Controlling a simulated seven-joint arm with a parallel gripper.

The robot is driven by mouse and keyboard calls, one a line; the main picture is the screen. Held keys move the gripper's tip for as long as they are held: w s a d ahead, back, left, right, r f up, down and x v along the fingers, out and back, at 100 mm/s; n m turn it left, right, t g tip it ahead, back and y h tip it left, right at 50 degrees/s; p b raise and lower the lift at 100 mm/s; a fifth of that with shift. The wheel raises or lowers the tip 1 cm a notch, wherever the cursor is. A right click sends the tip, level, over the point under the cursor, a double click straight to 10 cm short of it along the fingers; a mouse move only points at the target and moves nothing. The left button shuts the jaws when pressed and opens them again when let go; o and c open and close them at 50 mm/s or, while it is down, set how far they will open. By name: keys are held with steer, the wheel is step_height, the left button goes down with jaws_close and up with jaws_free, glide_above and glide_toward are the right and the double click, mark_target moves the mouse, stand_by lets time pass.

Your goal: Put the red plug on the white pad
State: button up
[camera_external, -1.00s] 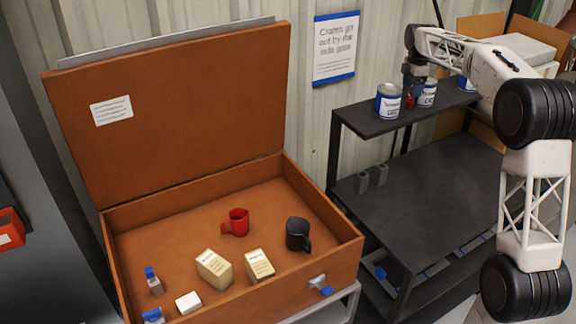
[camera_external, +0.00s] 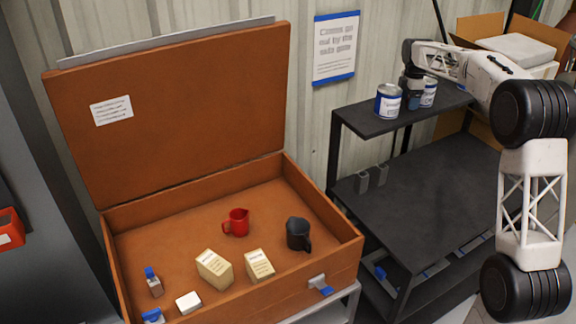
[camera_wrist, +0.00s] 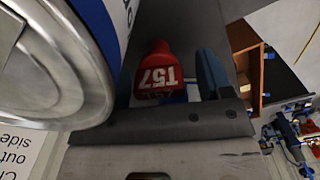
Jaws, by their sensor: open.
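The red plug (camera_wrist: 156,76), marked T57, shows near the middle of the wrist view, beside a large can. In the external view it is hidden behind my gripper (camera_external: 413,101), which is low over the top shelf between two cans. My gripper is open. One blue-grey finger (camera_wrist: 211,74) shows to the right of the plug in the wrist view; the other finger is not clearly visible. I cannot tell whether the fingers straddle the plug. A small white block (camera_external: 188,302) lies in the orange case; I cannot tell if it is the white pad.
A can (camera_external: 388,101) and a second can (camera_external: 429,93) stand close around my gripper on the dark shelf (camera_external: 362,122). The open orange case (camera_external: 170,214) holds a red mug (camera_external: 237,222), a dark mug (camera_external: 298,234) and cartons. The lower deck (camera_external: 425,185) is mostly clear.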

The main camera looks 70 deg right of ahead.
stand_by(0.4)
steer(key=c, duration=1.1)
steer(key=shift+r, duration=0.15)
steer(key=shift+r, duration=1.75)
steer(key=s+a, duration=0.1)
steer(key=a, duration=0.4)
steer(key=s+a, duration=0.2)
steer(key=a, duration=0.3)
steer(key=s+a+r, duration=0.1)
steer(key=s+a, duration=0.1)
steer(key=a, duration=0.3)
steer(key=shift+s+r, duration=0.1)
steer(key=shift+s, duration=0.1)
